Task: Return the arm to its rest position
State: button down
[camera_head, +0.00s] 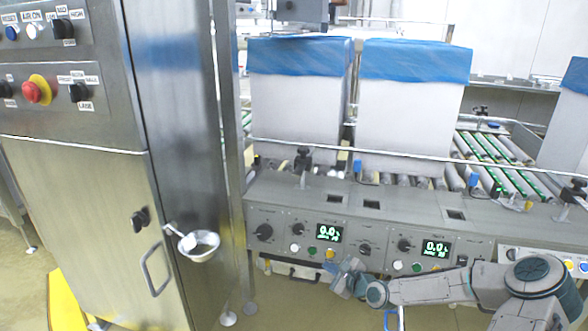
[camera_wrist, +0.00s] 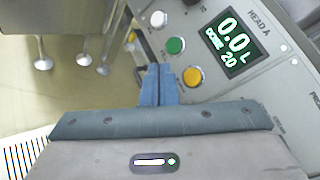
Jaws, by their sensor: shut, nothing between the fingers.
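My arm reaches in from the lower right in the head view. My gripper (camera_head: 338,276) is just in front of the grey control panel (camera_head: 290,222), below the left display (camera_head: 329,233). In the wrist view the two blue fingers of my gripper (camera_wrist: 158,72) are shut together with nothing between them. Their tips point toward the panel, below the green button (camera_wrist: 175,46) and left of the yellow button (camera_wrist: 193,76). I cannot tell whether the fingertips touch the panel.
A steel cabinet (camera_head: 185,120) with a hanging metal cup (camera_head: 199,246) stands on the left. Two white boxes with blue liners (camera_head: 298,105) (camera_head: 410,115) stand on the roller conveyor (camera_head: 500,165) behind a rail. Open floor (camera_wrist: 60,95) shows left of my gripper.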

jog(key=s+r+n+g+h+p, duration=0.2)
jog(key=s+r+n+p, duration=0.5)
jog(key=s+r, duration=0.4)
jog(key=s+r+n+g+h+p, duration=0.3)
jog(key=s+r+n+p, duration=0.5)
jog(key=r, duration=1.1)
jog(key=s+r+n+g+h+p, duration=0.2)
jog(key=s+r+n+g+p, duration=0.2)
jog(key=s+r, duration=1.1)
jog(key=r+n+p, duration=0.1)
jog(key=n+p, duration=0.2)
jog(key=p, duration=0.1)
jog(key=shift+s+a+p, duration=0.2)
jog(key=shift+s+p, duration=0.05)
jog(key=shift+p, duration=0.05)
